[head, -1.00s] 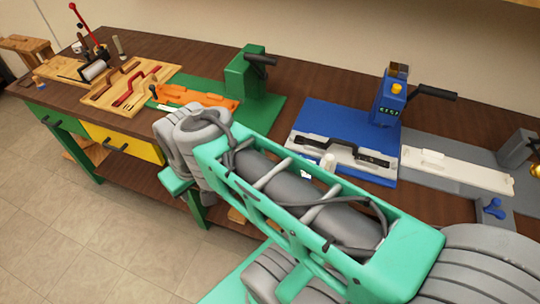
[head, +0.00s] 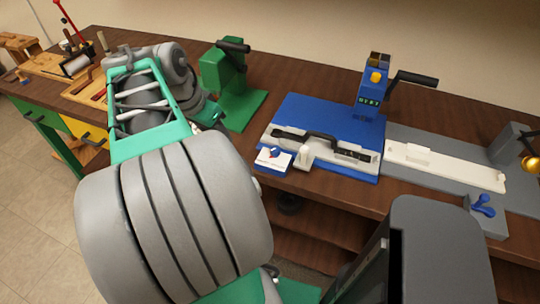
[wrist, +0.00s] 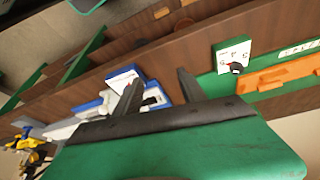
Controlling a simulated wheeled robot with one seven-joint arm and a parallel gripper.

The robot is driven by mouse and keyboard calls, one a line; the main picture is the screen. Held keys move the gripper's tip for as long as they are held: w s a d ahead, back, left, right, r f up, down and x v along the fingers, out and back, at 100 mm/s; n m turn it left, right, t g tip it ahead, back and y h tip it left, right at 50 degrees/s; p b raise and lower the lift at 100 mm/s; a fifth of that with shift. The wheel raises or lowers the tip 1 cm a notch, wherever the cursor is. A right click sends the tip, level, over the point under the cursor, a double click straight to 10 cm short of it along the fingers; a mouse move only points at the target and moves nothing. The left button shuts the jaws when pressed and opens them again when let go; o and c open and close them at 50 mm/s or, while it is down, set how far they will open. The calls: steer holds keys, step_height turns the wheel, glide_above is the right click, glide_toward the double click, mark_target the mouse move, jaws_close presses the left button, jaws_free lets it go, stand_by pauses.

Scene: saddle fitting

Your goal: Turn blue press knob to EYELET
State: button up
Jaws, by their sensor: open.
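The blue press (head: 370,97) stands at the back of its blue base (head: 330,115), with a yellow part on its head and a small green-lettered display too small to read. At the base's front left is a small white panel (head: 273,158) with a red and blue mark; its knob and setting are not clear. In the wrist view, a white panel with blue edges (wrist: 123,77) lies beyond the left finger. My gripper (wrist: 158,90) is open and empty, apart from both panels. The head view hides its fingers behind my arm.
A green press (head: 222,70) stands left of the blue one. In the wrist view, another white panel with a dark dial (wrist: 234,67) is right of my fingers, by an orange strip (wrist: 275,75). A grey fixture with a blue knob (head: 484,205) is at right.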

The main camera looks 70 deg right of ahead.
mark_target(274, 148)
steer(key=s+d+f+m+g+y+b, duration=0.1)
steer(key=s+d+m, duration=0.2)
steer(key=s+m, duration=0.15)
steer(key=s+d+f+m+g, duration=0.1)
steer(key=s+d+m, duration=0.15)
steer(key=s, duration=0.35)
steer(key=x, duration=0.3)
steer(key=b+x, duration=0.1)
steer(key=x, duration=0.2)
steer(key=shift+s+f, duration=0.25)
steer(key=shift+s, duration=0.1)
jaws_close()
